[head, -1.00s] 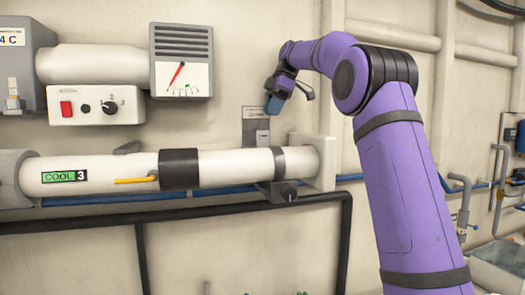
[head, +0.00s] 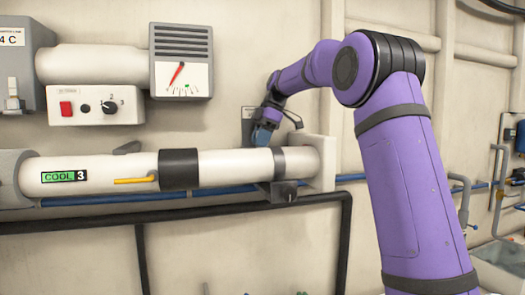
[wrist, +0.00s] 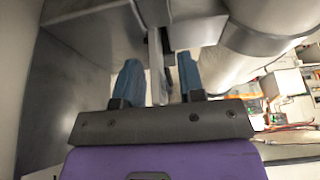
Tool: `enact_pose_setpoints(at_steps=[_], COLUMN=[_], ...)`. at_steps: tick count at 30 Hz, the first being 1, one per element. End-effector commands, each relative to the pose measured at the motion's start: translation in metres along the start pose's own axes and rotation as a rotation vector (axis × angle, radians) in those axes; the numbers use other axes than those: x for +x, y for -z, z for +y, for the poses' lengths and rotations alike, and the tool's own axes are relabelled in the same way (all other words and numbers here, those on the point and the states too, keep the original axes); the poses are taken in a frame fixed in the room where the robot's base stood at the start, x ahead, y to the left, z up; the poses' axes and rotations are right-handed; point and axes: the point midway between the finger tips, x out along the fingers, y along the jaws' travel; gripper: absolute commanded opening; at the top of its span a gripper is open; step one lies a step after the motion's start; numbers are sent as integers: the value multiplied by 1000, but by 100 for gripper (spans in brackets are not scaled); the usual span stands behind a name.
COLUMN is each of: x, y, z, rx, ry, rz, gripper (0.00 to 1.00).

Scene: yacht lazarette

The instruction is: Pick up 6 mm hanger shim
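My gripper (head: 262,137) is in front of a small grey wall holder (head: 247,113), above the white pipe in the head view. In the wrist view, its two blue fingertips (wrist: 158,62) stand apart. A thin pale upright strip (wrist: 157,82), probably the 6 mm hanger shim, shows between them edge-on, below a grey bracket (wrist: 100,30). Gaps show on both sides of the strip, so I see no grip on it. In the head view, my gripper hides the shim and most of the holder.
A white pipe (head: 230,163) marked COOL 3 runs just below my gripper, ending at a pale block (head: 327,165) on the right. A dark clamp (head: 277,190) is under the pipe. A gauge box (head: 182,45) hangs at upper left.

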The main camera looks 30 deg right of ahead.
Motion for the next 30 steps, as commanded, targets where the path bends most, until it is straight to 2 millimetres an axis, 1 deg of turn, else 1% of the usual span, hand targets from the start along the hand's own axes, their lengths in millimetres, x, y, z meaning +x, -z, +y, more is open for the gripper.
enact_pose_setpoints(at_steps=[4,5,6,8,9,30], x=[0,0,0,0,0,-1], y=[0,0,0,0,0,0], z=[0,0,0,0,0,0], rx=[0,0,0,0,0,-1], ry=[0,0,0,0,0,0], rz=[0,0,0,0,0,0], gripper=[36,32,22,9,0,0])
